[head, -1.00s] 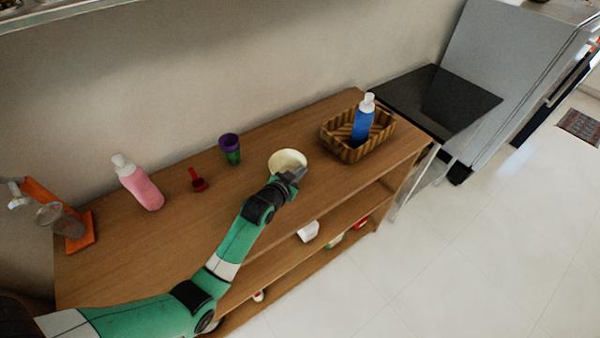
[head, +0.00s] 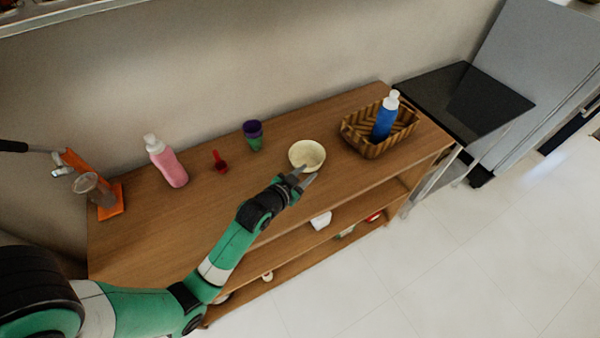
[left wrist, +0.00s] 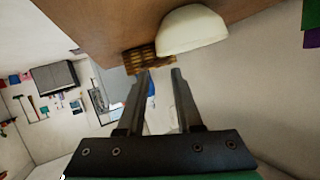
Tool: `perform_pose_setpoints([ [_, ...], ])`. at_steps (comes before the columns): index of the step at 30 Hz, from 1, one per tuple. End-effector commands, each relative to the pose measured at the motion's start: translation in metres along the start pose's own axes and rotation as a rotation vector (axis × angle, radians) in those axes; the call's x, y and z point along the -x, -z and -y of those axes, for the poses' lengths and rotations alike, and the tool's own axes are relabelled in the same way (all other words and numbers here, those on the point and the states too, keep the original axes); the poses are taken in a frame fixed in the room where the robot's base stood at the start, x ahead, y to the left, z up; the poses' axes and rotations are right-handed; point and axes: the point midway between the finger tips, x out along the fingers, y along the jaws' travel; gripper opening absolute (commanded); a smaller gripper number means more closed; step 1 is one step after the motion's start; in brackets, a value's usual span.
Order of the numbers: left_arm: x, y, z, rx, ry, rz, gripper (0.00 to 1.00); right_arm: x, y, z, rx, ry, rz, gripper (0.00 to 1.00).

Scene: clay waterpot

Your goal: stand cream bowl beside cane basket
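The cream bowl (head: 307,155) stands upright on the wooden shelf top, to the left of the cane basket (head: 360,146) with a gap between them. My left gripper (head: 305,181) is at the front side of the bowl, open and empty. In the left wrist view its two fingers (left wrist: 161,72) are apart with nothing between them. The bowl also shows there (left wrist: 192,32), past the fingertips, with the basket (left wrist: 140,56) beside it. The basket holds a blue bottle with a white top (head: 384,118). My right gripper is not in view.
Left along the top stand a purple and green cup (head: 253,135), a red scoop-like thing (head: 218,160), a pink bottle (head: 168,164) and a clear vessel by an orange board (head: 112,202). Wood is bare left of the bowl. The wall runs behind; lower shelves hold small items.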

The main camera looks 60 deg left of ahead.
Motion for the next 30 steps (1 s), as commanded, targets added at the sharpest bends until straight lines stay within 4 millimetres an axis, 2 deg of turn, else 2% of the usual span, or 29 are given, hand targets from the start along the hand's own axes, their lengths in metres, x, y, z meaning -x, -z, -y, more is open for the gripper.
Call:
perform_pose_setpoints([
  [1,0.013,0.003,0.000,0.000,-0.001,0.000,0.34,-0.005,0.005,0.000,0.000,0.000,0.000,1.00],
  [3,0.025,0.002,0.000,0.000,-0.001,0.001,0.34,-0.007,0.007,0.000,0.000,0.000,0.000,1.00],
  [7,0.038,0.001,0.000,0.000,-0.001,0.000,0.34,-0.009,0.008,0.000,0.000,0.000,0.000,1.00],
  [18,0.040,0.000,0.000,0.000,0.000,-0.001,0.34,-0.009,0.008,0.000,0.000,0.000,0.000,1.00],
  [20,0.040,0.004,-0.001,0.001,-0.001,-0.009,0.34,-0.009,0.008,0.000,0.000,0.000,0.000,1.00],
  [21,0.039,0.013,-0.002,0.002,-0.004,-0.025,0.34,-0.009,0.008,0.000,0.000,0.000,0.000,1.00],
  [23,0.038,0.039,-0.005,0.005,-0.013,-0.074,0.34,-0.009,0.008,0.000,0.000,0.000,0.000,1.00],
  [26,0.042,0.117,-0.019,0.021,-0.047,-0.224,0.34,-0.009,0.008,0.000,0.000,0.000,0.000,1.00],
  [27,0.049,0.158,-0.027,0.031,-0.067,-0.303,0.34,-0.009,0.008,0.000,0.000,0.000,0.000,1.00],
  [29,0.069,0.224,-0.042,0.054,-0.107,-0.439,0.34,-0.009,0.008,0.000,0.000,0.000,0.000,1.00],
  [30,0.088,0.268,-0.051,0.073,-0.136,-0.531,0.34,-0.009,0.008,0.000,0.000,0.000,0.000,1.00],
])
